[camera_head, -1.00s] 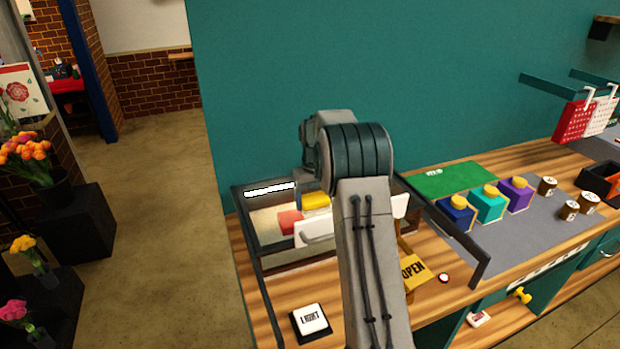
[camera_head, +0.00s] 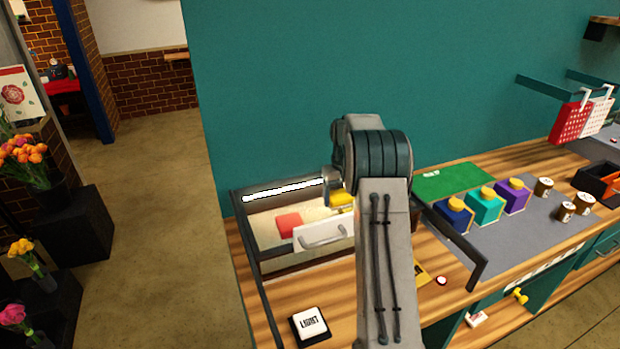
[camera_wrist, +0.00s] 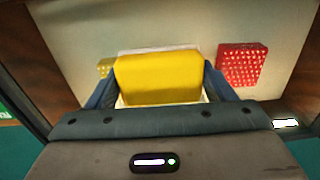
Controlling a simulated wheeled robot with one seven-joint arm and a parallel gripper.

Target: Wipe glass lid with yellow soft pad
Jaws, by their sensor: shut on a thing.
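The yellow soft pad (camera_wrist: 158,77) sits between the two blue fingers of my gripper (camera_wrist: 160,84) in the wrist view, with a pale edge showing around it. My gripper is shut on it. In the head view the pad (camera_head: 342,199) shows beside my wrist, over the right part of a dark-framed case; my arm hides most of the gripper. The glass lid (camera_head: 268,215) appears to be the clear top within this frame; whether the pad touches it I cannot tell. A bright white strip (camera_head: 283,190) runs along its back edge.
A red block (camera_head: 289,222) shows within the case; in the wrist view a small yellow block (camera_wrist: 104,67) lies behind the pad. A white handled panel (camera_head: 322,235) is at the case's front.

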